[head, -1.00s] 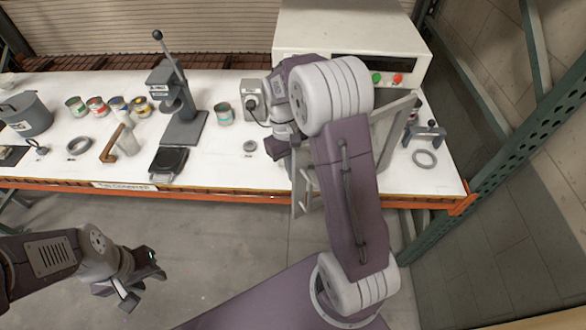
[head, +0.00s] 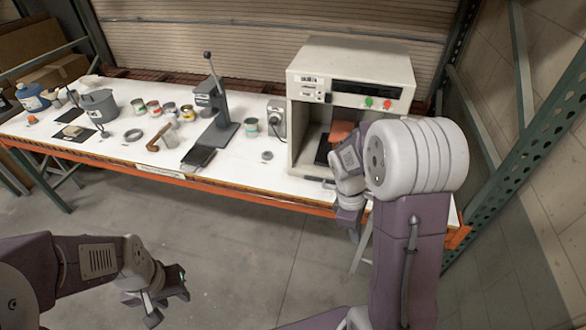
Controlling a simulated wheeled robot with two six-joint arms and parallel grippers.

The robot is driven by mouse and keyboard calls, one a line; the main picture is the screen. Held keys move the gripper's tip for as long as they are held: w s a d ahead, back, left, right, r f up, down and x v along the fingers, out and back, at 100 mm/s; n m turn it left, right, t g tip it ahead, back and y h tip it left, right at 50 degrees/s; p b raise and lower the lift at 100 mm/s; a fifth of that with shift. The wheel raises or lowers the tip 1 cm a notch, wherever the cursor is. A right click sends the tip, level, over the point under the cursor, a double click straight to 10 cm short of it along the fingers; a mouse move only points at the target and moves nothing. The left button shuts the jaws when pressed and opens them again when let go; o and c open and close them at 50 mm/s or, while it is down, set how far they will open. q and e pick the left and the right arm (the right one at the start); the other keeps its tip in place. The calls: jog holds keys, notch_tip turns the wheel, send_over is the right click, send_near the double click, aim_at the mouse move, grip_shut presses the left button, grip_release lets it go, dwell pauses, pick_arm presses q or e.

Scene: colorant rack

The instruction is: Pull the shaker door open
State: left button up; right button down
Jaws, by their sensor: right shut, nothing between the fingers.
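The shaker (head: 305,110) is a cream box at the right end of the bench, with a green and a red button on its upper front. Its front stands open, and a reddish block (head: 342,131) shows inside. The door is mostly hidden behind my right arm. A pale strip (head: 360,248) shows below my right wrist; I cannot tell whether it is the door's edge or a bench leg. My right gripper (head: 352,232) is shut and empty, pointing down in front of the bench edge, partly hidden. My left gripper (head: 168,303) is open and empty, low over the floor.
The white bench (head: 240,170) carries a grey lever press (head: 216,110), several small cans, a grey bucket (head: 98,105) and an outlet box (head: 277,117) beside the shaker. A green rack post (head: 520,150) stands at the right. The floor in front is clear.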

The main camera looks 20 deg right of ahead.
aim_at(367, 238)
jog(key=shift+s+d+n, duration=0.5)
jog(key=shift+s+d, duration=0.65)
jog(key=shift+s, duration=0.05)
jog(key=shift+w, duration=0.1)
